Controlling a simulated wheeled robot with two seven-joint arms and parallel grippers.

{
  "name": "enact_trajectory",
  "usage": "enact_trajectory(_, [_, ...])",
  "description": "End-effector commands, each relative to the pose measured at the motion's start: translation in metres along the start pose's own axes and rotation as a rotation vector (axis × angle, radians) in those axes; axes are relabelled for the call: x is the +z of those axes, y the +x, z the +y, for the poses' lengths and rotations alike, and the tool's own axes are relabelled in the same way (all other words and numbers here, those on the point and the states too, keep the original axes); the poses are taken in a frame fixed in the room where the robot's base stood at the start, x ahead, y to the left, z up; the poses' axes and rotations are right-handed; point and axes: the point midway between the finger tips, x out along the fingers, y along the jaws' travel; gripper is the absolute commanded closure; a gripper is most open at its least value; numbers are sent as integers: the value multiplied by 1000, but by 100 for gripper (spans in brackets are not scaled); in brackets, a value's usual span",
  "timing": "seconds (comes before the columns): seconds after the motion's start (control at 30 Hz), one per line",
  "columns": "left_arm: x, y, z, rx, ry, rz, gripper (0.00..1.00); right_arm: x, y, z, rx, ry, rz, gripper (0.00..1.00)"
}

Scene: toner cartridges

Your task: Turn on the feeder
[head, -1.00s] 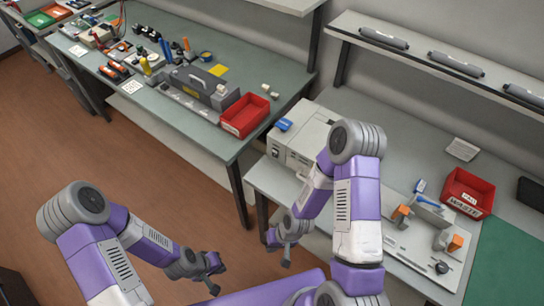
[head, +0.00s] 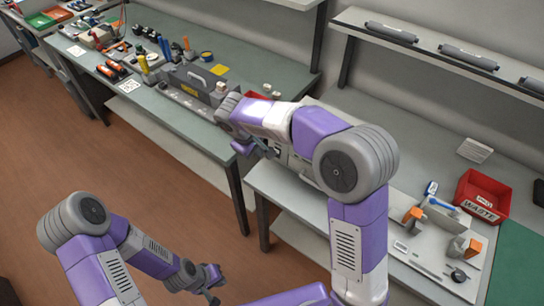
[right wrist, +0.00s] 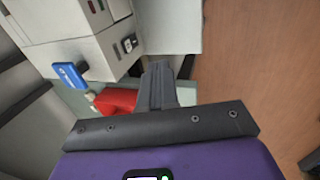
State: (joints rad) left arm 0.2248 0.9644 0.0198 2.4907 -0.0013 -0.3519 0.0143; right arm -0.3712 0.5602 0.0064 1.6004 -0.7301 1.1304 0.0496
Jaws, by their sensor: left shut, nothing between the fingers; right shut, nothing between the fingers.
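The feeder seems to be the beige box-shaped machine (head: 297,166) on the right-hand bench, mostly hidden behind my right arm in the head view. In the right wrist view the machine (right wrist: 85,30) shows a small black rocker switch (right wrist: 130,43) on its side face and a blue lever (right wrist: 68,75). My right gripper (head: 243,148) is shut and empty at the left side of the machine. In the right wrist view its fingers (right wrist: 158,76) are just right of and below the switch, apparently apart from it. My left gripper (head: 213,284) is shut and empty, low over the floor.
A red bin (head: 257,97) is partly hidden behind my right arm. A red waste bin (head: 482,195) and a pale fixture plate (head: 425,250) sit on the right bench. Toner rollers lie on the shelf (head: 430,48). Floor between the benches is open.

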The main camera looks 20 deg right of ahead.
Motion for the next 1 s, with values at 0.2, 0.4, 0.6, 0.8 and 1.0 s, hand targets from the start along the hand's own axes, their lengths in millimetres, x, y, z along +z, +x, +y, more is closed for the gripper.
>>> enact_trajectory(0.2, [0,0,0,0,0,0,100,0,3,-1,-3,0,-1,100])
enact_trajectory(0.4, [0,7,-3,0,0,0,100,1,28,-2,-4,0,-3,100])
enact_trajectory(0.6, [-1,18,-7,0,0,0,100,1,72,-2,-5,1,-5,100])
enact_trajectory(0.8, [-1,26,-10,0,0,0,100,1,108,3,-4,4,-2,100])
enact_trajectory(1.0, [-1,27,-10,0,0,0,100,0,117,28,-4,3,-1,100])
